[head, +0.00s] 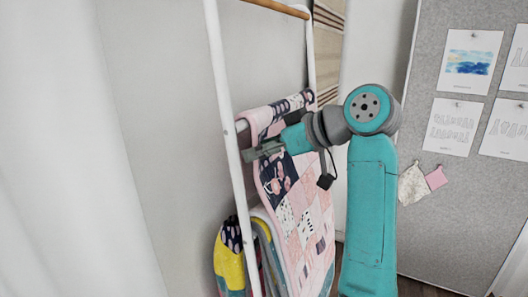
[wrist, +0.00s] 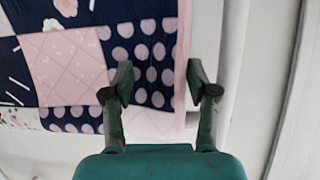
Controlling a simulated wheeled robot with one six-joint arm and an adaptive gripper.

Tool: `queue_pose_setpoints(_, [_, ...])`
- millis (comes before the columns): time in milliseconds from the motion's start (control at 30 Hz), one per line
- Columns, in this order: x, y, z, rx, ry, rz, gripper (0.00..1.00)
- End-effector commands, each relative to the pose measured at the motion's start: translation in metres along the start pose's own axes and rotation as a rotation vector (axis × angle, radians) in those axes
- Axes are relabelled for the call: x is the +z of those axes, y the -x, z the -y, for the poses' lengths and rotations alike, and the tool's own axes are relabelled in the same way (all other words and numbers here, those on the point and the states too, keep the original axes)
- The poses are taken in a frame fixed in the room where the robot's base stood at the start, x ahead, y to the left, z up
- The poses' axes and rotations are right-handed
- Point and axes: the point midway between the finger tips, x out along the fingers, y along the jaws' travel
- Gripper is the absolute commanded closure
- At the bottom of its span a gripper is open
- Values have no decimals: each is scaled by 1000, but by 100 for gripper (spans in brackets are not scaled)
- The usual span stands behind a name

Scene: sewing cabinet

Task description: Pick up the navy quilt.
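A patchwork quilt with navy, pink and white patches and a pink border (head: 308,208) hangs over a rung of a white ladder rack. It is the quilt in view with the most navy at my gripper. In the wrist view its corner (wrist: 70,65) fills the upper left, with navy dotted patches and a pink edge. My gripper (head: 262,151) is beside the quilt's upper part, close to the rack's near rail. In the wrist view my gripper (wrist: 160,80) has its fingers apart, with the quilt's edge between and beyond them. I cannot tell whether they touch the cloth.
The white ladder rack (head: 228,120) leans by the grey wall, with a wooden rung (head: 277,7) at the top. A yellow, teal and navy folded quilt (head: 230,262) hangs lower. A striped cloth (head: 328,45) hangs behind. A grey pinboard (head: 425,105) stands at right.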

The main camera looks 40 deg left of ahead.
Motion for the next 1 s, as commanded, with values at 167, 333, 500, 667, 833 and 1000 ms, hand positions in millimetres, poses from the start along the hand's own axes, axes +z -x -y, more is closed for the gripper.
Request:
queue_pose_setpoints(167, [0,0,0,0,0,0,69])
queue_pose_setpoints(333, [0,0,0,0,0,0,90])
queue_pose_setpoints(500, [0,0,0,0,0,0,100])
queue_pose_setpoints(667, [0,0,0,0,0,0,100])
queue_pose_setpoints(833, [-8,4,0,0,1,-1,100])
queue_pose_setpoints(1000, [-35,18,0,1,3,-2,100])
